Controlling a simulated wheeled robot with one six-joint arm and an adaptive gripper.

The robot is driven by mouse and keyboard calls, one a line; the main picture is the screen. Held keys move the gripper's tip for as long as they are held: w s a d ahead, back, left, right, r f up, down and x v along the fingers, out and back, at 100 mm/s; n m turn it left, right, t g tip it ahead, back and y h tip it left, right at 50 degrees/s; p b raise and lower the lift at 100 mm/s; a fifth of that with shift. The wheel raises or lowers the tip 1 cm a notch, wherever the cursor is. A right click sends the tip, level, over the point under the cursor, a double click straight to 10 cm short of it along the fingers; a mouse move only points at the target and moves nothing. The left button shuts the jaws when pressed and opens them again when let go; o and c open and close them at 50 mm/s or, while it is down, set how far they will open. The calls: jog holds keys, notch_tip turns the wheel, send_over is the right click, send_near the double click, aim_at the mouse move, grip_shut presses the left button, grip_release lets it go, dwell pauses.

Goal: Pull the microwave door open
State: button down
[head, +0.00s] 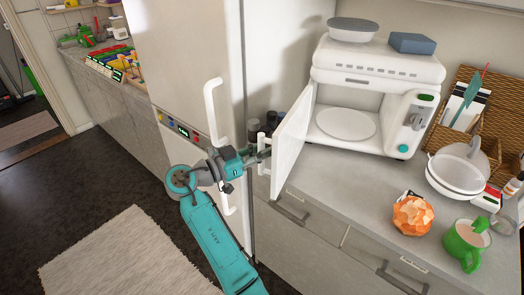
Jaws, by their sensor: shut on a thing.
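The white microwave (372,88) stands on the grey counter, its cavity and round plate visible. Its door (292,142) is swung open toward the front left, at a wide angle to the body. My gripper (262,156) is at the outer edge of the door, shut on the white door handle (262,182). The fingertips are small in the head view and partly hide the handle. My teal arm reaches up to it from below.
A white fridge (190,60) with long handles stands close behind my gripper. Dark jars (270,122) stand behind the door. White bowls (458,172), an orange faceted object (413,214) and a green mug (466,244) occupy the right counter. Counter before the microwave is clear.

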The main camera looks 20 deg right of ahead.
jog(key=shift+a+f, duration=0.1)
dwell(0.3)
jog(key=c, duration=1.1)
grip_release()
jog(key=shift+o, duration=0.2)
jog(key=s+a, duration=0.1)
jog(key=a, duration=1)
jog(key=shift+s+a, duration=0.3)
jog(key=shift+a, duration=0.1)
